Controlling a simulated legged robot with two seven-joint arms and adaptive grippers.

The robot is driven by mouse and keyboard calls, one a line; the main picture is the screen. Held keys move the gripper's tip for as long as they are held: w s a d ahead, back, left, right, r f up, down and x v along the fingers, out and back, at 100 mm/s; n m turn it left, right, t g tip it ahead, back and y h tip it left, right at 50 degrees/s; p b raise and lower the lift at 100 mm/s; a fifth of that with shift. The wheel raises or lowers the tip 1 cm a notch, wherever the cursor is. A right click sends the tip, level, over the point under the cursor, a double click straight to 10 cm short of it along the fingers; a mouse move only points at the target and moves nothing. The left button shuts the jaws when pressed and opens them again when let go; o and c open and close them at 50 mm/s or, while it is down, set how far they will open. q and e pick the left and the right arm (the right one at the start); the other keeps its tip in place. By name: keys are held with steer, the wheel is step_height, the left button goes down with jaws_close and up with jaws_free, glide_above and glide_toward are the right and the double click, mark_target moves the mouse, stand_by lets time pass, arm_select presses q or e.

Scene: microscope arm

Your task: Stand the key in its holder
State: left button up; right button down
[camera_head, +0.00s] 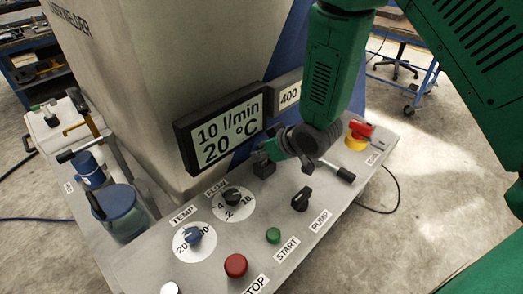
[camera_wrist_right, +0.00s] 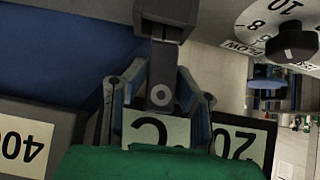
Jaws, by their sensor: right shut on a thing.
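My right gripper (camera_head: 268,153) is at the back edge of the slanted control panel, just in front of the display. In the right wrist view its fingers (camera_wrist_right: 160,98) are shut on the key (camera_wrist_right: 161,72), a dark grey bar with a pale ring. The bar runs to a dark block (camera_wrist_right: 165,14), which looks like the holder. In the head view this block (camera_head: 264,169) stands on the panel directly under the fingertips. The key's end meets or overlaps the block; I cannot tell whether it is inside. My left gripper is out of view.
The display (camera_head: 222,130) stands close behind the gripper. The FLOW knob (camera_head: 232,197), TEMP knob (camera_head: 193,236), PUMP knob (camera_head: 301,199), green button (camera_head: 273,236) and red button (camera_head: 236,265) are nearer. A red handle on a yellow base (camera_head: 356,143) is at right.

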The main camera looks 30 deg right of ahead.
steer(key=c, duration=1.2)
jaws_free()
steer(key=shift+d, duration=0.1)
steer(key=shift+s, duration=0.15)
steer(key=v, duration=1.1)
steer(key=shift+s+d+r, duration=0.2)
